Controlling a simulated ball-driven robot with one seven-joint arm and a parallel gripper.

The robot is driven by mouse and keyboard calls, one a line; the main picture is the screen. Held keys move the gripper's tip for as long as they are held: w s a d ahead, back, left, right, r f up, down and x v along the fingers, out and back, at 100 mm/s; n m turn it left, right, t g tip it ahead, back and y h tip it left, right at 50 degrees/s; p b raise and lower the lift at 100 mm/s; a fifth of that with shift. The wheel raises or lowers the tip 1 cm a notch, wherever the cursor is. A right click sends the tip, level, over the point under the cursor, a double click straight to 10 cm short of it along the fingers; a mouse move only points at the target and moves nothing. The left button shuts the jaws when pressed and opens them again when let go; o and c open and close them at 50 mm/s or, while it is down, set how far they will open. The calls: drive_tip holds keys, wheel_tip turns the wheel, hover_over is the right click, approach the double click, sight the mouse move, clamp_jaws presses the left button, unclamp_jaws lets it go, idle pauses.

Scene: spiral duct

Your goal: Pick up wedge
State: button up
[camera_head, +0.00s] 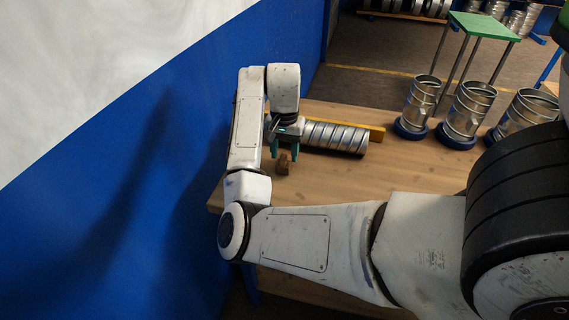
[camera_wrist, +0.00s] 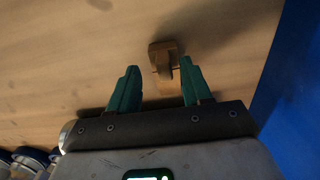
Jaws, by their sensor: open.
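A small brown wooden wedge (camera_head: 283,163) lies on the wooden table near its left end. In the head view the fingers are close above and beside the wedge. I cannot tell whether a finger touches it.
A spiral metal duct (camera_head: 336,137) lies on the table (camera_head: 410,167) right of my gripper, before a yellow bar (camera_head: 376,132). Several metal duct pieces (camera_head: 467,110) with blue bases stand further right. A blue and white wall (camera_head: 120,170) stands close on the left.

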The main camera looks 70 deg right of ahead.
sight(283, 156)
drive_tip(key=f, duration=0.3)
drive_tip(key=f+b, duration=0.1)
drive_tip(key=f, duration=0.1)
drive_tip(key=shift+w+d, duration=0.1)
drive_tip(key=shift+w, duration=0.2)
drive_tip(key=shift+r, duration=0.1)
drive_tip(key=shift+c, duration=0.4)
clamp_jaws()
